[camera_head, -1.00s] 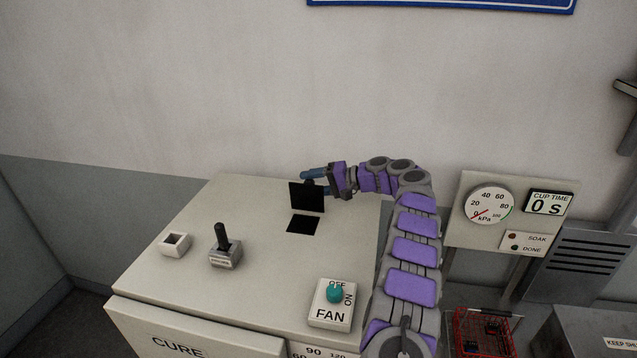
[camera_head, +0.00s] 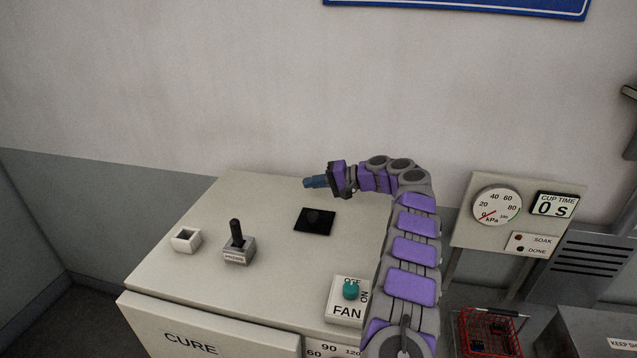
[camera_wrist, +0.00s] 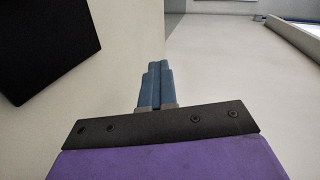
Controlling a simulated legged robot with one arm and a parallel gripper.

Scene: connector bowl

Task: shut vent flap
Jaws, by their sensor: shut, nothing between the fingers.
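The vent flap (camera_head: 315,221) is a black square lying flat on top of the cream cabinet (camera_head: 275,275). It covers its opening, with a small dark round shape on its upper part. My gripper (camera_head: 307,182) is shut and empty, its blue fingers together just above and behind the flap, apart from it. In the wrist view the shut blue fingers (camera_wrist: 156,86) point away over the cabinet top, and the black flap (camera_wrist: 45,40) shows at upper left.
A black lever (camera_head: 237,240) and a small white open box (camera_head: 186,239) stand on the cabinet's left. A FAN switch with a teal knob (camera_head: 351,289) is at its front right. A gauge panel (camera_head: 515,218) and a red basket (camera_head: 487,334) are to the right.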

